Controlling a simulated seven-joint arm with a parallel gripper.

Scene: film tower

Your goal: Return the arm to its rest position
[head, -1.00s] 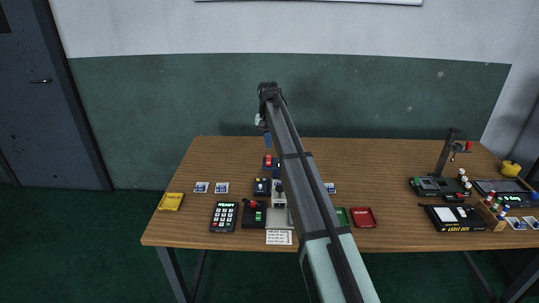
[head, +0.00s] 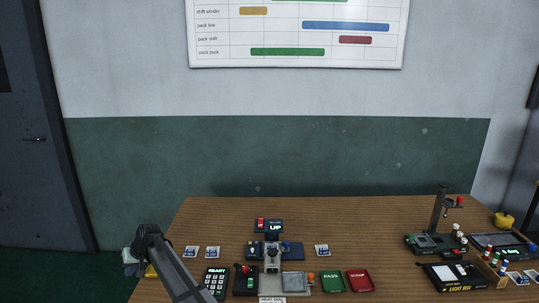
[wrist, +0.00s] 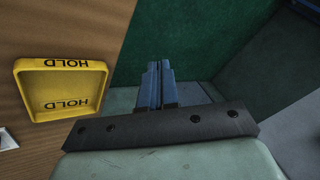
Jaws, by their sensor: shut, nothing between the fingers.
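My arm (head: 172,262) reaches in from the bottom of the head view and bends at the table's left edge. My gripper (wrist: 158,68) shows in the wrist view with its two blue fingers together and nothing between them. The fingers point past the table's edge toward the green floor and wall area. In the head view only its pale housing shows beside the table's left edge, and the fingertips cannot be made out.
The yellow HOLD tray (wrist: 62,90) lies on the wooden table (head: 350,215) close beside my gripper. A keypad (head: 215,281), a press-like device (head: 272,257), a green PASS tray (head: 332,281) and a red tray (head: 360,281) stand along the front. The table's back strip is clear.

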